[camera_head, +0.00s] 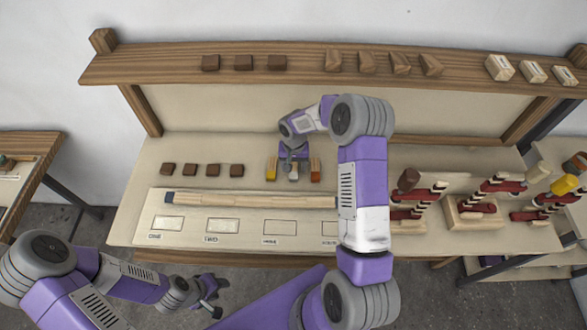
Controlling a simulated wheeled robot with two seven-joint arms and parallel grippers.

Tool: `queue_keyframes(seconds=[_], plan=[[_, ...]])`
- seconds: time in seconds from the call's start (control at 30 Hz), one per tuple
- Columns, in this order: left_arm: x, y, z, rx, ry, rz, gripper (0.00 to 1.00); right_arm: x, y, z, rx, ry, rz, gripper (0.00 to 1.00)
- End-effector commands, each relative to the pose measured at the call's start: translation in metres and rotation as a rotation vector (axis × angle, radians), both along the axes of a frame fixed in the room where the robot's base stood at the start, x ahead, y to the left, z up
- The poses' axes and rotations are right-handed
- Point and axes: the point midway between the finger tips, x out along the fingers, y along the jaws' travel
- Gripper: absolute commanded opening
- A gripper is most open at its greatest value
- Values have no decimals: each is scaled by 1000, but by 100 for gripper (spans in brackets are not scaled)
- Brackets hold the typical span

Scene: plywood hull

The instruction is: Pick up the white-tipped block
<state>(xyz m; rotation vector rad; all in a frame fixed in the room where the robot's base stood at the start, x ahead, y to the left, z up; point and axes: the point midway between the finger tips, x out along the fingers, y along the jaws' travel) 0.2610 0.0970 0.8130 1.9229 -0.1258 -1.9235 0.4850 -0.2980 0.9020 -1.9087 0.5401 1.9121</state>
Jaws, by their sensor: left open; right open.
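The white-tipped block (293,174) stands in the middle of a short row on the bench, between a yellow-tipped block (271,171) on its left and an orange-tipped block (315,171) on its right. My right gripper (293,164) is open, at the white-tipped block from behind and above. The gripper hides the block's upper part, and I cannot tell whether the fingers touch it. My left gripper (212,303) is open and empty, low in front of the bench's front edge.
Several small dark brown blocks (203,170) lie left of the row. A long wooden bar (250,200) lies in front, above a panel with labelled squares (168,223). Wooden stands with red clamps (475,211) are at right. A shelf (290,55) with blocks runs behind.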

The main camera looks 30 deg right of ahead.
Motion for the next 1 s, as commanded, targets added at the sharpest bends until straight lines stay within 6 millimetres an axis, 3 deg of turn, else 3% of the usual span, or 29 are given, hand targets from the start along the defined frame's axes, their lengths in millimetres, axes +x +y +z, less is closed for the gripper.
queue_keyframes(seconds=[0.27, 0.67, 1.0], plan=[[0, 0, 0, 0, 0, 0, 43, 1, 0, -4, 0, -1, 0, 62], [0, 0, 0, 0, 0, 0, 43, 0, 0, -3, 0, -1, 0, 2], [0, 0, -1, 0, 0, 0, 43, -1, 1, 0, 0, -2, 1, 1]])
